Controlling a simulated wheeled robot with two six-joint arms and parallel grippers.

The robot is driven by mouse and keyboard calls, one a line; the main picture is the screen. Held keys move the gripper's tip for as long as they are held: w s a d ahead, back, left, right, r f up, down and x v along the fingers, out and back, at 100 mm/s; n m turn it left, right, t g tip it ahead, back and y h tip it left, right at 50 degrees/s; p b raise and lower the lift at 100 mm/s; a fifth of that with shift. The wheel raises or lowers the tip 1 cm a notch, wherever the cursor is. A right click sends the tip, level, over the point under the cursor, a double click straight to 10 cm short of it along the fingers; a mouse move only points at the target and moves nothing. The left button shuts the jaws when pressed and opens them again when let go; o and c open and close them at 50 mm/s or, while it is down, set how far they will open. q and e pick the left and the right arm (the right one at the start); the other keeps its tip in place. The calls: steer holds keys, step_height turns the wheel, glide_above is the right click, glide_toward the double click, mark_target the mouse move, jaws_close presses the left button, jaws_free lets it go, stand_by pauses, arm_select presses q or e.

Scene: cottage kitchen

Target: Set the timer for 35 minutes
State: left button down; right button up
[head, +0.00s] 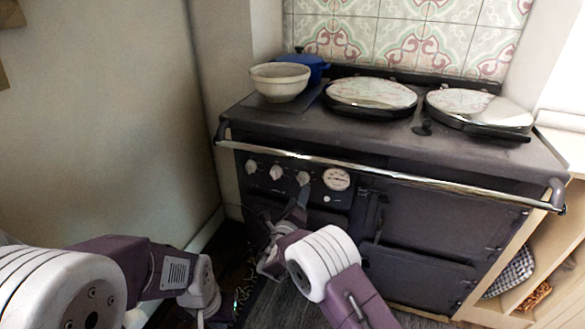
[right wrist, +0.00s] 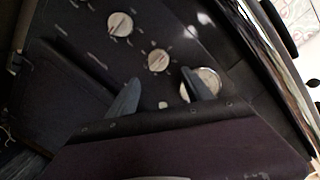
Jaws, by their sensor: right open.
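A dark range cooker (head: 430,235) stands ahead. Its upper left panel has three pale round knobs, the left (head: 251,166), middle (head: 276,172) and right (head: 303,178), with a round white-faced dial (head: 336,179) beside them. No timer label is readable. My right gripper (head: 297,206) is just below the right knob. In the right wrist view its two fingers (right wrist: 161,97) are apart with nothing between them. That view shows two knobs (right wrist: 158,60) beyond the fingers and a larger round pale thing (right wrist: 205,80) partly behind one finger. My left gripper's fingers do not show.
A chrome rail (head: 390,174) runs across the cooker front above the knobs. On top are a cream bowl (head: 279,82), a blue pot (head: 310,66) and two round lids (head: 371,94). A wall (head: 100,120) is at the left. Open shelves (head: 545,260) are at the right.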

mark_target(301, 182)
steer(key=b+x, duration=0.1)
steer(key=x, duration=0.1)
steer(key=b+x, duration=0.1)
steer(key=x, duration=0.1)
steer(key=b+x, duration=0.1)
steer(key=x, duration=0.2)
steer(key=shift+w+a, duration=0.2)
steer(key=shift+a, duration=0.2)
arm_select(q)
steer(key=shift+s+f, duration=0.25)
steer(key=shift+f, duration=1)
arm_select(e)
steer(key=shift+w+r, duration=0.2)
steer(key=shift+w, duration=0.1)
jaws_close()
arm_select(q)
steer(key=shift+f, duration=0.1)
